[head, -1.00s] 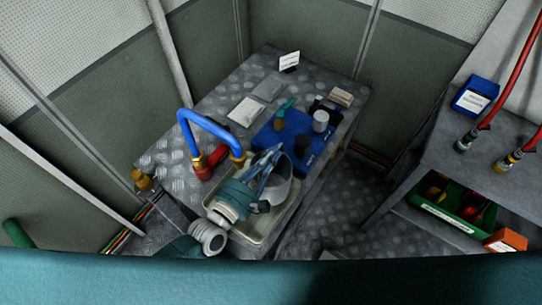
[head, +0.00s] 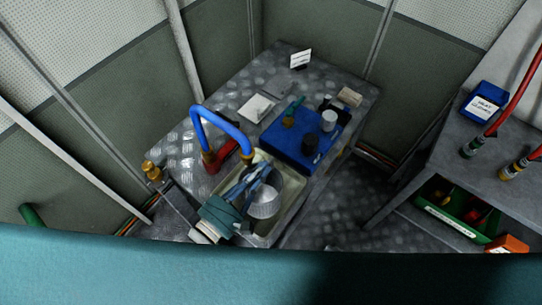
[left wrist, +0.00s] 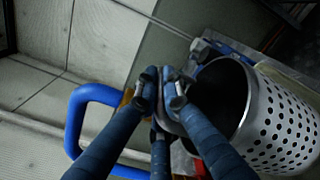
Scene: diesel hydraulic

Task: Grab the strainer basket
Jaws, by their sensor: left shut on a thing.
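The strainer basket (head: 264,203) is a grey metal cylinder with an open top. It shows at the grey tray (head: 291,203) on the table's near end; I cannot tell whether it touches the tray. My left gripper (head: 264,172) is shut on the basket at its rim, with blue fingers partly hiding it in the head view. In the left wrist view the perforated basket (left wrist: 280,122) lies tilted to the right of the closed left fingertips (left wrist: 167,90), its dark mouth facing them. My right gripper is not in view.
A blue looped handle (head: 220,128) with brass ends and a red part stands just left of the tray. A brass fitting (head: 152,170) sits at the left edge. A second bench (head: 440,160) is at right.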

